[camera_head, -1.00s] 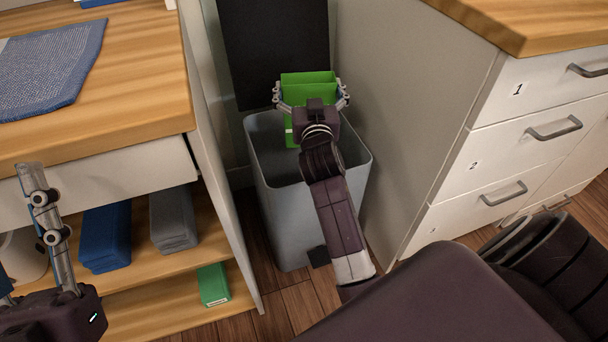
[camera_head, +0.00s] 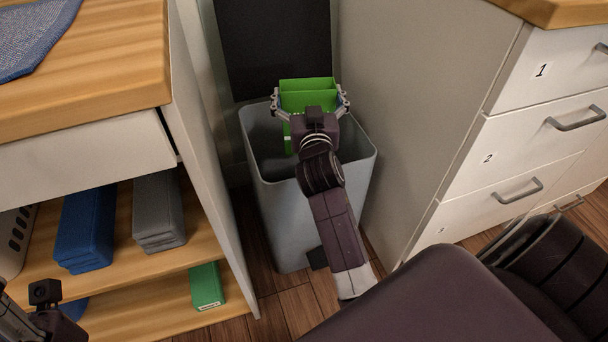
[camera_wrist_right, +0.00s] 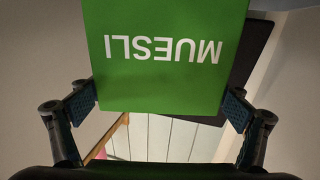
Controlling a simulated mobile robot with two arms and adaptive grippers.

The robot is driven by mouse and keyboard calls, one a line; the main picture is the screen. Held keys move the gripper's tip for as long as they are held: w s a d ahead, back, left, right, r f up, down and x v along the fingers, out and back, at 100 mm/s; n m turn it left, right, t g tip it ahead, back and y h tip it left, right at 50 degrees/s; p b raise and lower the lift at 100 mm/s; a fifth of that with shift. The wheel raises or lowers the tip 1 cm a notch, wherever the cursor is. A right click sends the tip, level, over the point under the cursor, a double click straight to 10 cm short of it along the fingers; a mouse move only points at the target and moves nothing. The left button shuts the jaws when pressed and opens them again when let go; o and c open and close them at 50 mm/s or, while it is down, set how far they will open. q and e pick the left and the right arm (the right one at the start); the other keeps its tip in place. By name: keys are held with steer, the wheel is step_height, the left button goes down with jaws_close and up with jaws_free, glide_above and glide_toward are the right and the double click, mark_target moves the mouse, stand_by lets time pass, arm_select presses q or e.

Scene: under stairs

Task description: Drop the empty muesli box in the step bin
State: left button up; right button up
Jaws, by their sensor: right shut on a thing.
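The green muesli box (camera_head: 307,87) is held by my right gripper (camera_head: 311,101) over the open step bin. Its open top edge faces up in the head view. In the right wrist view the box (camera_wrist_right: 165,70) shows the word MUESLI upside down, with a finger pad at each side. The grey step bin (camera_head: 284,222) stands on the floor with its dark lid (camera_head: 274,45) raised behind it. The lower part of the box lies within the bin's opening; its exact depth is hard to tell. My left gripper is at the lower left edge, mostly cut off, its fingertips out of view.
The bin stands in a narrow gap between a shelf unit (camera_head: 212,170) on the left and a drawer cabinet (camera_head: 487,150) on the right. The shelves hold blue and grey folded items (camera_head: 158,212) and a green box (camera_head: 206,286).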

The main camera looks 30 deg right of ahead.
steer(key=shift+f, duration=0.15)
steer(key=o, duration=1.8)
step_height(320, 180, up, 10)
